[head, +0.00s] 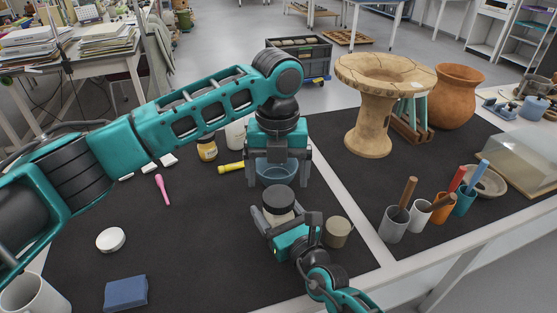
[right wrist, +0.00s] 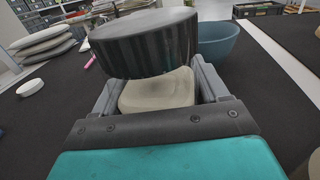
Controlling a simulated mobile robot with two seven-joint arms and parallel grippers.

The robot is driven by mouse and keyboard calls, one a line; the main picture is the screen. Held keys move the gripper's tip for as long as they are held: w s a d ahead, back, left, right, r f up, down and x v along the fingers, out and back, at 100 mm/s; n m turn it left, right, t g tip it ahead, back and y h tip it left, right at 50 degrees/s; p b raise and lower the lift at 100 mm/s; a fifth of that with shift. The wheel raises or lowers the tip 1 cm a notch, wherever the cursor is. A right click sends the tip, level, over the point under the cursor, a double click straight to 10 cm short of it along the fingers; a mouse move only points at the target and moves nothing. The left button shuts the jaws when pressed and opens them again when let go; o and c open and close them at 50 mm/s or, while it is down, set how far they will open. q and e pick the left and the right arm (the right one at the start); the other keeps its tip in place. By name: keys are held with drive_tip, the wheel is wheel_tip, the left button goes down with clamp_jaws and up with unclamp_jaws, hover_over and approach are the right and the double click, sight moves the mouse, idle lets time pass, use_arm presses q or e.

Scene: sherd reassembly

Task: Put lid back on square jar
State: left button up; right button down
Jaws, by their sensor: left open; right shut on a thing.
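The square jar (right wrist: 158,90) is cream-coloured and sits between the fingers of my right gripper (right wrist: 150,99), which is shut on it. A dark ribbed round lid (right wrist: 145,45) lies over the jar's top in the right wrist view, looking slightly tilted and offset to the left. Whether it is fully seated I cannot tell. In the head view the lid (head: 279,198) covers most of the jar. My left gripper (head: 278,180) is open, pointing down just behind the lid and apart from it. A blue bowl (head: 277,170) shows between its fingers, apparently behind them.
A beige cup (head: 337,232) stands close to the right of my right gripper. A white disc (head: 111,240) and blue block (head: 126,293) are left. The mat between is clear.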

use_arm(q)
drive_tip(key=n, duration=0.5)
drive_tip(key=shift+r+n, duration=0.15)
drive_tip(key=shift+n, duration=0.25)
drive_tip(key=n, duration=0.5)
drive_tip(key=shift+r, duration=0.2)
drive_tip(key=n, duration=0.5)
drive_tip(key=shift+d+r+n, duration=0.1)
drive_tip(key=shift+r+n, duration=0.05)
drive_tip(key=shift+n, duration=0.25)
drive_tip(key=n, duration=0.5)
drive_tip(key=shift+r, duration=0.15)
drive_tip(key=n, duration=0.5)
drive_tip(key=shift+w+r+n, duration=0.1)
drive_tip(key=shift+r+n, duration=0.05)
drive_tip(key=shift+n, duration=0.25)
drive_tip(key=n, duration=0.5)
drive_tip(key=shift+r+n, duration=0.2)
drive_tip(key=shift+n, duration=0.1)
drive_tip(key=n, duration=0.5)
drive_tip(key=shift+r, duration=0.15)
drive_tip(key=n, duration=0.6)
drive_tip(key=shift+r, duration=0.15)
